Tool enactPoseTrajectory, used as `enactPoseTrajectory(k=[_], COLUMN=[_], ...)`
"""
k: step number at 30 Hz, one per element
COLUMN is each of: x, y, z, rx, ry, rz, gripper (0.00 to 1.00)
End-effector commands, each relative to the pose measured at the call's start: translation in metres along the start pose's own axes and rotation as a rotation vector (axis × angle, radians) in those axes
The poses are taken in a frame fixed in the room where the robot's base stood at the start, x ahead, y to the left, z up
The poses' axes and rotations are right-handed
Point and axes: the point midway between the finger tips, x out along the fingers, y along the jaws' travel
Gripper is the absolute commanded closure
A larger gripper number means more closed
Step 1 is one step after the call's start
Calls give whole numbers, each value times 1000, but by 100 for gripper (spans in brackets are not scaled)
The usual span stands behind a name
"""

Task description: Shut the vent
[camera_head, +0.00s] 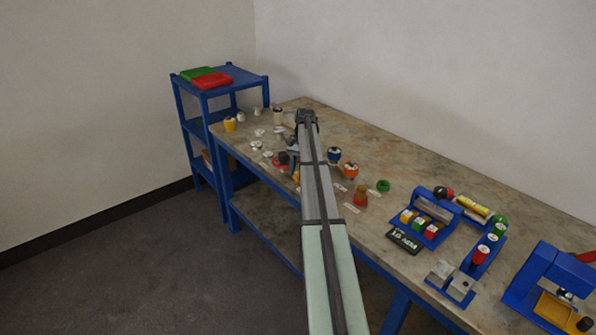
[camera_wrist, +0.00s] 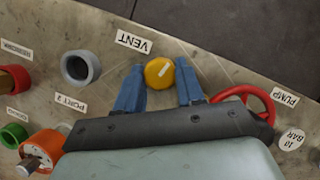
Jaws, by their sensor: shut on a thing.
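The vent's round yellow knob (camera_wrist: 159,72), with a pale mark on its top, sits beside the VENT label (camera_wrist: 134,41) in the wrist view. My gripper (camera_wrist: 160,78) has its two blue fingers on either side of this knob and is shut on it. In the head view my arm covers most of this spot. A bit of yellow, likely the knob (camera_head: 296,177), shows at the arm's left edge.
In the wrist view a red handwheel (camera_wrist: 262,98) by the PUMP label is close to my right finger. A grey open port (camera_wrist: 80,68) lies left. In the head view, blue (camera_head: 334,155) and orange (camera_head: 351,170) vessels stand right of my arm.

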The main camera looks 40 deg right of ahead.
Motion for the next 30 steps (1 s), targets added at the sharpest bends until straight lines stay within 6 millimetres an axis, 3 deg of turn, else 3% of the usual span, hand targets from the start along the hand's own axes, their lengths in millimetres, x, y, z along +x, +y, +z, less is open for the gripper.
enactPoseTrajectory(k=[8, 20, 28, 30], x=[0, -5, -34, -38], y=[0, 0, -1, -1], z=[0, 0, -3, -18], rx=[1, 1, 1, 2], ry=[1, 1, 2, 1], rz=[0, -1, -1, -1], gripper=[38, 38, 38, 38])
